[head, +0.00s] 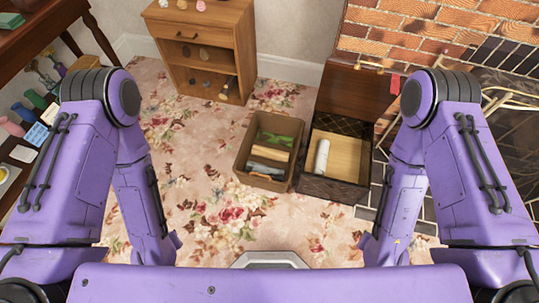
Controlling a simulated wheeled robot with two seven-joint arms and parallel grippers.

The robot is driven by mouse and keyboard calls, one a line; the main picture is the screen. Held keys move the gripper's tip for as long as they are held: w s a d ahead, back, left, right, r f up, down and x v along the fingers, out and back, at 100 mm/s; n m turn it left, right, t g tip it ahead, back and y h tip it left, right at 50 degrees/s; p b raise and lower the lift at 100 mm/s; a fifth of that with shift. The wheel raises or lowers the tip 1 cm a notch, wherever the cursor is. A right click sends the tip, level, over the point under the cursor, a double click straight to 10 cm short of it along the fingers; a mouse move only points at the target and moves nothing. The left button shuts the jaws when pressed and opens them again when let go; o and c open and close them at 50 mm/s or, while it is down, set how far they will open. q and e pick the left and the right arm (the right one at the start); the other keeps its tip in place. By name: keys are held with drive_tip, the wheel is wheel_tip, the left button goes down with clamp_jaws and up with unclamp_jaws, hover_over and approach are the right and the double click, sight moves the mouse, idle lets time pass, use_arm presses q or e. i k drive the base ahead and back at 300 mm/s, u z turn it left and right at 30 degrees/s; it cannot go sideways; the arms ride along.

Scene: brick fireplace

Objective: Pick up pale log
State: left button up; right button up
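A pale log (322,157), whitish and cylindrical, stands tilted or upright in the dark box (333,191) on the floor, ahead and a little right of centre. The box has a patterned dark wall, a light wooden inside and a brown raised lid. Both my purple arms hang down at the left and right of the view, well short of the box. Neither gripper can be made out; the lower ends of the arms run down behind my own body.
A brown bin (243,165) with green and tan items stands directly left of the box. A wooden cabinet (205,50) is at the back. A brick fireplace (440,25) and its screen (510,125) stand right. The floral carpet (215,215) is clear in front.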

sight(257, 150)
drive_tip(key=u, duration=0.2)
drive_tip(key=i, duration=1)
drive_tip(key=z, duration=0.7)
